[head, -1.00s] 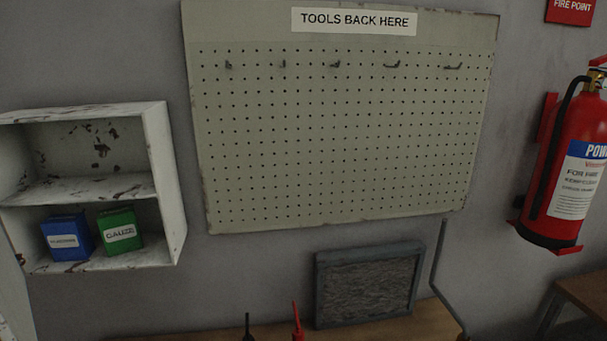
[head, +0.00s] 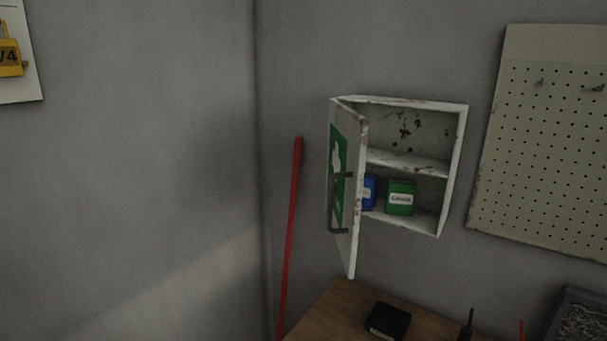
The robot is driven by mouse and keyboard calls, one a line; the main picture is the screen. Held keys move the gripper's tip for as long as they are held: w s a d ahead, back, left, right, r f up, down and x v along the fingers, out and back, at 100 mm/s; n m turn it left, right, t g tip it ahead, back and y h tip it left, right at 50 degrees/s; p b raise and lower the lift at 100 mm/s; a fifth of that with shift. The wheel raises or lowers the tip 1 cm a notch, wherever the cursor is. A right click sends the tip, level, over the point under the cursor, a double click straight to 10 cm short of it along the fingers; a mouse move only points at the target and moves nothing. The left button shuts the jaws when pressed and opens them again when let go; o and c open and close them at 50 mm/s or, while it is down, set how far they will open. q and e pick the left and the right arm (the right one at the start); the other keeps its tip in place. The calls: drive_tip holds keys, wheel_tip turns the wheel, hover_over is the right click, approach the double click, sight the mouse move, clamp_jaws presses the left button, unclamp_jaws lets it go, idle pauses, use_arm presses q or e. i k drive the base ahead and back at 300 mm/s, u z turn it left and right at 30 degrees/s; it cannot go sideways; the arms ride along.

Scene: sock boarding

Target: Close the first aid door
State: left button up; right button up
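The white, worn first aid cabinet (head: 456,172) hangs on the wall right of the room corner. Its door (head: 349,247) is hinged on the left and stands wide open, swung out toward me. The door's outer face carries a green sign (head: 338,160) with a white mark and a dark handle (head: 341,204). A blue box (head: 369,190) and a green box labelled gauze (head: 400,198) stand on the lower level inside. The door hides part of the blue box. Neither of my grippers is in view.
A wooden bench (head: 345,296) lies below the cabinet, with a black box (head: 387,321) on it. A red pole (head: 291,232) leans near the corner. A pegboard (head: 545,140) hangs to the right.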

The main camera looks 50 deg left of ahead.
sight(348, 130)
drive_tip(key=u, duration=0.95)
drive_tip(key=i, duration=0.2)
drive_tip(key=u, duration=0.9)
drive_tip(key=k, duration=0.45)
drive_tip(key=z, duration=0.55)
drive_tip(key=i, duration=0.5)
